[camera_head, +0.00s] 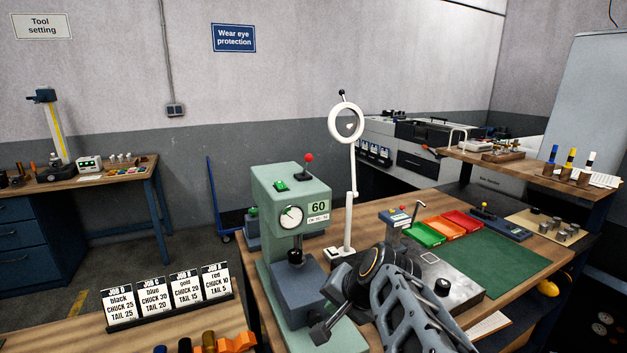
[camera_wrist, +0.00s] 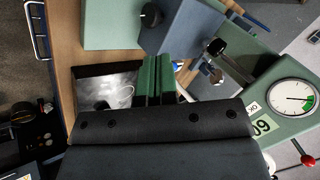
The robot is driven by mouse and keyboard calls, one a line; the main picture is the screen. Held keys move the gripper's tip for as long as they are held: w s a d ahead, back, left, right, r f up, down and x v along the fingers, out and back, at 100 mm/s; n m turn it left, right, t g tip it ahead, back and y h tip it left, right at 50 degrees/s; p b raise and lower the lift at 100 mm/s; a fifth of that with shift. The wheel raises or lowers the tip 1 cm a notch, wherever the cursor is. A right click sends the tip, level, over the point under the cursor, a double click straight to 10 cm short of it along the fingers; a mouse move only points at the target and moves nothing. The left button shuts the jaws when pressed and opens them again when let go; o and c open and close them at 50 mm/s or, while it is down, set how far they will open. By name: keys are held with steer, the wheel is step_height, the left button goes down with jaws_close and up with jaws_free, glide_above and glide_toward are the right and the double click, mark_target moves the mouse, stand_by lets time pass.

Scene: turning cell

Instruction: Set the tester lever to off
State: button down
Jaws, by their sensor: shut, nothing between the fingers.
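The green tester (camera_head: 277,209) stands on the bench, with a round dial (camera_head: 291,217) and a display reading 60 on its front. Its lever, a red ball (camera_head: 309,158) on a thin dark stem, rises from the top and leans a little to the right. In the wrist view, the red ball (camera_wrist: 307,160) is at the lower right edge, beyond the dial (camera_wrist: 292,98). My gripper (camera_wrist: 157,63) is shut and empty, its green fingers side by side. It is in front of the tester and apart from the lever. In the head view my arm hides the fingertips.
A white ring lamp (camera_head: 346,122) stands close behind the tester to the right. Green, orange and red trays (camera_head: 462,222) and a green mat (camera_head: 490,262) lie further right. Job cards (camera_head: 170,294) stand on the front-left table. The space above the tester is clear.

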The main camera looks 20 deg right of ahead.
steer(key=w+d+r+m+t+b, duration=0.2)
steer(key=w+d+r+m+t, duration=0.4)
steer(key=r+m, duration=0.45)
steer(key=m+t, duration=0.5)
steer(key=m, duration=0.7)
glide_toward(306, 166)
steer(key=shift+y, duration=0.4)
steer(key=w+p, duration=0.4)
steer(key=shift+w, duration=0.1)
steer(key=shift+w+a+r+p, duration=0.15)
steer(key=shift+w+r+p, duration=0.15)
steer(key=shift+w+r, duration=0.2)
